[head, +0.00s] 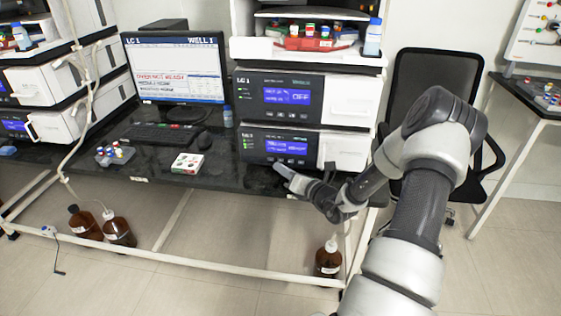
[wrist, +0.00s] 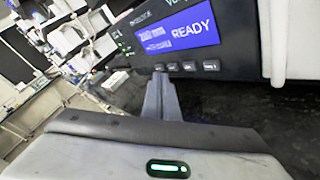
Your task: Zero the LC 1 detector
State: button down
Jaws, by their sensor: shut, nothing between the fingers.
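The LC 1 stack stands at the bench's right part. Its lowest module (head: 258,147), labelled LC 1, has a lit blue display (head: 288,148) with text too small to read. In the wrist view that display (wrist: 178,33) shows READY beside a partly blurred reading that seems to be in nm, so this looks like the detector. A row of several dark buttons (wrist: 189,67) lies below the display. My gripper (head: 280,170) is shut and empty, in front of the module's lower edge. In the wrist view its fingertips (wrist: 160,76) are at the leftmost buttons and partly cover them; contact cannot be told.
A monitor (head: 175,68), keyboard (head: 157,133), white box (head: 187,163) and vial rack (head: 115,155) are on the bench to the left. A brown bottle (head: 328,259) stands on the floor; a black chair (head: 434,75) is behind my arm.

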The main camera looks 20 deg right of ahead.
jog(key=shift+w, duration=0.1)
dwell(0.4)
jog(key=shift+w+d, duration=0.25)
jog(key=shift+w+d, duration=0.25)
jog(key=shift+w, duration=0.1)
dwell(0.7)
jog(key=shift+s+a, duration=0.1)
jog(key=shift+s+a+p, duration=0.4)
jog(key=shift+s+p, duration=0.05)
jog(key=shift+s, duration=0.15)
jog(key=shift+s+a+p, duration=0.4)
jog(key=shift+s+a, duration=0.3)
jog(key=shift+s, duration=0.35)
jog(key=shift+s+a+p, duration=0.4)
jog(key=shift+s+a, duration=0.3)
jog(key=shift+s, duration=0.3)
